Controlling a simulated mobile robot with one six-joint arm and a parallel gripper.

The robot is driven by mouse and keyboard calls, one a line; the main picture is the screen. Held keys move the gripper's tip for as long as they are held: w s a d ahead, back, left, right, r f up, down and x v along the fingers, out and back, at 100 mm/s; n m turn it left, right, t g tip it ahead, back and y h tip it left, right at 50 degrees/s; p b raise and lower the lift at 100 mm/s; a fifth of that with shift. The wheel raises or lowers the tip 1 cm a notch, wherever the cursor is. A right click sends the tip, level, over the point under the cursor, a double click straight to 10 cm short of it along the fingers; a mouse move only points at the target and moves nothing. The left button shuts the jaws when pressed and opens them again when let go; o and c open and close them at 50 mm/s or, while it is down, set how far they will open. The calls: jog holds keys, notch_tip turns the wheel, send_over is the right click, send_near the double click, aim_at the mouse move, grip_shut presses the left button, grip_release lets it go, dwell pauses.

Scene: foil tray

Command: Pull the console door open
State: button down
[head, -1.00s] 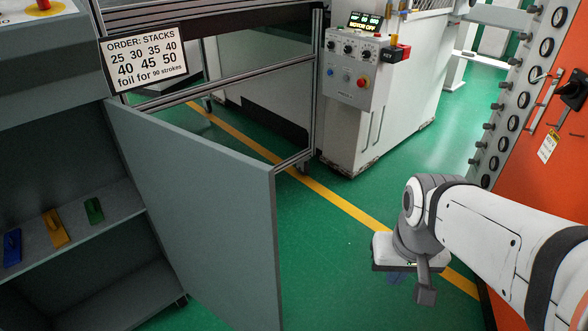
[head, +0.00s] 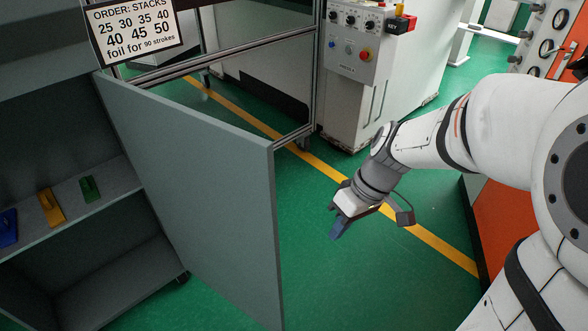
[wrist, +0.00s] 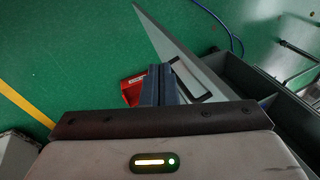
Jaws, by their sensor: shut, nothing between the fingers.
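The grey console door (head: 205,195) stands swung out from the console (head: 60,180) on the left in the head view, so the shelves inside are visible. My gripper (head: 337,232) is in the air to the right of the door, apart from it, with its fingers pointing down and left. In the wrist view the two blue-grey fingers (wrist: 158,84) are together and empty. The door also shows in the wrist view as a grey slanting panel (wrist: 170,40) beyond the fingers. A dark, loop-shaped outline lies on it, partly hidden by the fingers.
An order sign (head: 135,30) hangs above the door. A white machine (head: 375,80) stands behind. Green floor is clear between door and gripper. A red object (wrist: 131,90) shows beside the fingers.

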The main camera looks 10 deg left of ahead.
jog(key=w+a+f+n+g+y+b, duration=0.1)
jog(key=a+f+n, duration=0.4)
jog(key=a+f, duration=0.6)
jog(key=shift+a+f+y+b, duration=0.3)
jog(key=shift+a+y+b, duration=0.45)
jog(key=shift+y, duration=0.05)
